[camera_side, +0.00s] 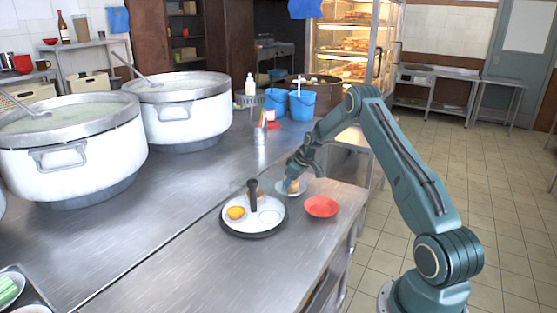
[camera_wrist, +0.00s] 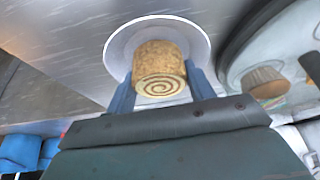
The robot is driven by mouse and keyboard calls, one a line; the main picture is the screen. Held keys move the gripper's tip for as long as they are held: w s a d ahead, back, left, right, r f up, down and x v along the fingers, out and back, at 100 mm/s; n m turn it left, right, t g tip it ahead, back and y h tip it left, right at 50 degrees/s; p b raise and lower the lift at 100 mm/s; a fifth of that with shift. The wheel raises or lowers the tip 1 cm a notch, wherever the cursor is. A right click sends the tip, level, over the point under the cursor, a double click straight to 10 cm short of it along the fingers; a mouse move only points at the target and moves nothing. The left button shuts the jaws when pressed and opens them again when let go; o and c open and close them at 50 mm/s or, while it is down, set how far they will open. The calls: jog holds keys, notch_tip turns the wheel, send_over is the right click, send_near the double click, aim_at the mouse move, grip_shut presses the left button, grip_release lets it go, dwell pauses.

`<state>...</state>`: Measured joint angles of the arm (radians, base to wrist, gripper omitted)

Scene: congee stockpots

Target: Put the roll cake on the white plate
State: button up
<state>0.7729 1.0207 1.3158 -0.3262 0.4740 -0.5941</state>
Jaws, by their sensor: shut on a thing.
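The roll cake (camera_wrist: 158,72) is a short tan cylinder with a brown spiral on its end face. My gripper (camera_wrist: 160,88) is shut on it, with a blue finger on each side. In the wrist view, the white plate (camera_wrist: 119,48) lies directly behind the cake, its round rim showing around it. I cannot tell whether the cake touches the plate.
A red dish (camera_side: 321,207) is near the counter edge. Large white stockpots (camera_side: 183,108) stand farther left.

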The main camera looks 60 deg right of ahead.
jog(key=shift+f, duration=0.15)
jog(key=o, duration=1)
jog(key=shift+c, duration=1.1)
jog(key=shift+s+r, duration=0.3)
jog(key=shift+r, duration=0.3)
jog(key=shift+s+r, duration=0.15)
jog(key=shift+r, duration=0.2)
jog(key=shift+s+r, duration=0.15)
jog(key=shift+r, duration=0.15)
jog(key=shift+v, duration=1.05)
jog(key=shift+r, duration=0.1)
jog(key=shift+r, duration=0.15)
